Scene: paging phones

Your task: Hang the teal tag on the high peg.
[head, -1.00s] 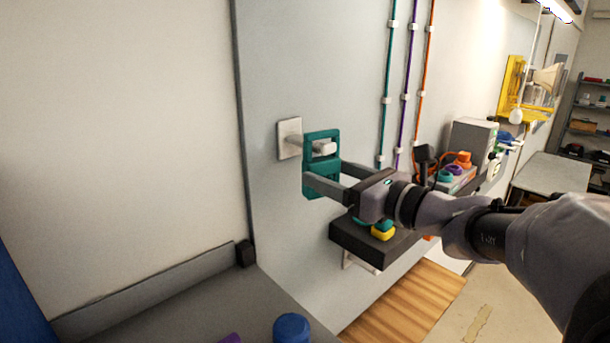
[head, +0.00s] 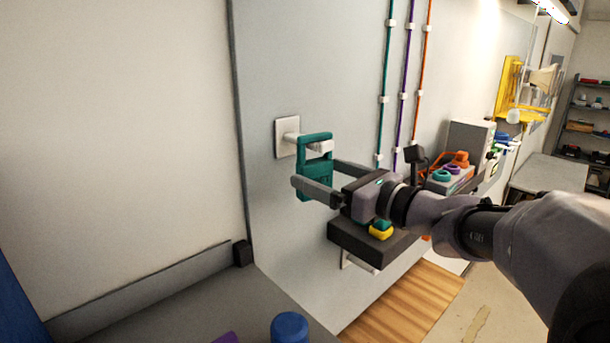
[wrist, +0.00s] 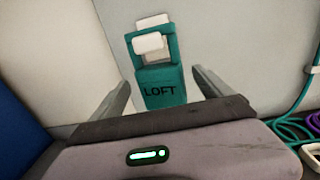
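The teal tag (head: 315,182) hangs on the white peg (head: 320,147), which sticks out from a square plate on the grey wall panel. In the wrist view the tag (wrist: 162,87) reads "LOFT", and the peg (wrist: 149,43) passes through its upper opening. My gripper (head: 325,178) is open, with one finger on each side of the tag's lower part. In the wrist view there is a clear gap between the tag and both fingers (wrist: 160,85). The tag looks close to upright.
Below my gripper a dark shelf (head: 350,240) holds a yellow and a teal piece. To the right are a grey box (head: 470,140) and teal, purple and orange cables on the wall. A grey counter (head: 190,300) with a blue cylinder (head: 290,328) lies lower left.

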